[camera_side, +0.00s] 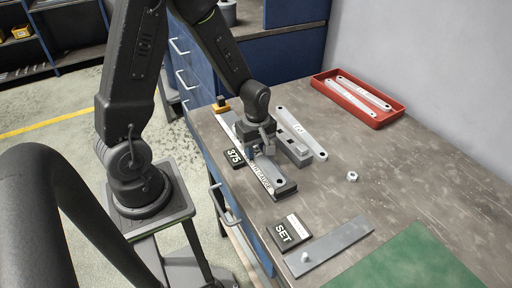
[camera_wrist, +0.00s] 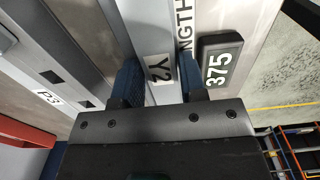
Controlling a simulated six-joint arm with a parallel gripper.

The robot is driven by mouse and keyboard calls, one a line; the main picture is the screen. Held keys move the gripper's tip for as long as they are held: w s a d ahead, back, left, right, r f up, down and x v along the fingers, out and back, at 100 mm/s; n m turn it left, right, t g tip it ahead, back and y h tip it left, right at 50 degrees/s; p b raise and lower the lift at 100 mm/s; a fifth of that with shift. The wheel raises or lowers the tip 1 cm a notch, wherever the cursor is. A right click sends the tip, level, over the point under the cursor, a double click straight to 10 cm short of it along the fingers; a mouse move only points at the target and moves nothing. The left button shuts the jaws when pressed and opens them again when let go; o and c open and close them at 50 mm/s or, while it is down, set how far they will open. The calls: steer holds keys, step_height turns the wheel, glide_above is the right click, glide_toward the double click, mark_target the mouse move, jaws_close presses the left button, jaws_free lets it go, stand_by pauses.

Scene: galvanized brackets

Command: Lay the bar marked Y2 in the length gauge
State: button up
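The pale bar marked Y2 (camera_wrist: 160,68) lies between the two fingers of my gripper (camera_wrist: 165,82) in the wrist view, and they appear to touch both its sides. In the side view my gripper (camera_side: 262,146) is low over the length gauge (camera_side: 264,177), pointing down. The gauge lettering (camera_wrist: 184,30) and the black 375 plate (camera_wrist: 219,64) show to the right of the bar in the wrist view. The bar lies along the gauge. My gripper hides part of both, so I cannot tell whether the bar rests on the gauge floor.
A bar marked P3 (camera_wrist: 47,97) lies beside a grey block (camera_side: 296,151). A red tray (camera_side: 375,119) holds pale bars at the back. A loose nut (camera_side: 352,176), a SET plate (camera_side: 286,231), a flat grey strip (camera_side: 330,247) and a green mat (camera_side: 410,262) are nearer the front.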

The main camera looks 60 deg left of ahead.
steer(key=o, duration=0.4)
step_height(320, 180, up, 14)
steer(key=shift+f, duration=0.1)
stand_by(0.5)
steer(key=s+d+r+m+t, duration=0.2)
steer(key=s+r+m, duration=0.1)
steer(key=m, duration=0.3)
steer(key=s+d+r+m+t, duration=0.1)
steer(key=s+d+r+m, duration=0.2)
steer(key=m, duration=0.3)
steer(key=s+d+r+m+t, duration=0.2)
steer(key=s+d+r+m, duration=0.1)
steer(key=m, duration=0.3)
steer(key=shift+s+d+r+t, duration=0.1)
steer(key=shift+s+r+t, duration=0.05)
steer(key=shift+s, duration=0.3)
steer(key=shift+s+d+r+t, duration=0.1)
steer(key=shift+s+r+t, duration=0.05)
steer(key=shift+s, duration=0.25)
